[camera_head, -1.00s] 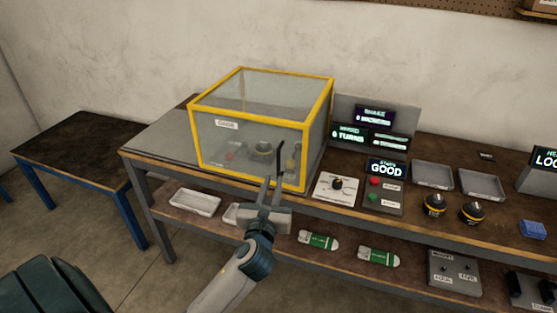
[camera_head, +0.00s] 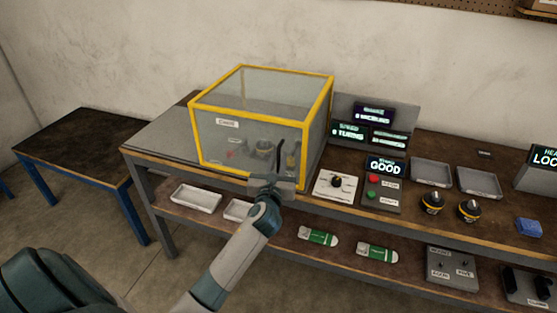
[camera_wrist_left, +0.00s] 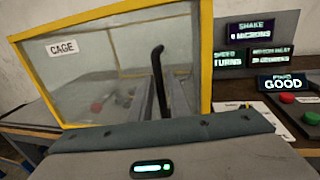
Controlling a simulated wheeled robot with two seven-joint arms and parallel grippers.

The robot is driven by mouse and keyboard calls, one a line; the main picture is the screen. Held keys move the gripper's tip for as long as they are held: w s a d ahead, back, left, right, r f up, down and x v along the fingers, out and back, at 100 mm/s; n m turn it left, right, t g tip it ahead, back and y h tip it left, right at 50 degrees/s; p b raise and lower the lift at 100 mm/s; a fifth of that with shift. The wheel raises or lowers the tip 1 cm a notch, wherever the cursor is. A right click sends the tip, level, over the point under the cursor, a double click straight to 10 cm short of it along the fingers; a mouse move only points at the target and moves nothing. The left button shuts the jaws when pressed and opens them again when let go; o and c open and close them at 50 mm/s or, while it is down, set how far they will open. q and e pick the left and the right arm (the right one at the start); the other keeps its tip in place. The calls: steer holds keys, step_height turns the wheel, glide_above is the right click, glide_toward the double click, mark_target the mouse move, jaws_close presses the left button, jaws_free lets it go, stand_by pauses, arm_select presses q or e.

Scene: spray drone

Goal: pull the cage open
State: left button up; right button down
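The cage (camera_head: 225,145) is a clear box with a yellow frame on the workbench. Its front panel carries a CAGE label, and its panels look closed. A black upright handle (camera_head: 281,157) stands at the right part of the front; it also shows in the left wrist view (camera_wrist_left: 157,70). My left gripper (camera_head: 276,172) is at the front of the cage, close to the handle. In the left wrist view its two fingers (camera_wrist_left: 161,100) stand on either side of the handle with a gap between them. Contact cannot be made out. My right gripper is out of view.
White trays (camera_head: 196,197) lie on the lower shelf. The floor before the bench is free.

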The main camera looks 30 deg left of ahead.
mark_target(233, 142)
arm_select(q)
steer(key=shift+c, duration=0.7)
jaws_close()
steer(key=shift+a, duration=0.1)
steer(key=s+a, duration=0.1)
steer(key=a, duration=0.4)
steer(key=s+a+p, duration=0.1)
steer(key=a, duration=0.4)
steer(key=s+a+p, duration=0.1)
steer(key=s+a, duration=0.1)
steer(key=a, duration=0.4)
steer(key=s+a+b, duration=0.2)
steer(key=a+b, duration=0.1)
steer(key=a, duration=0.8)
steer(key=s+a+b, duration=0.3)
steer(key=a, duration=0.7)
steer(key=shift+a, duration=0.35)
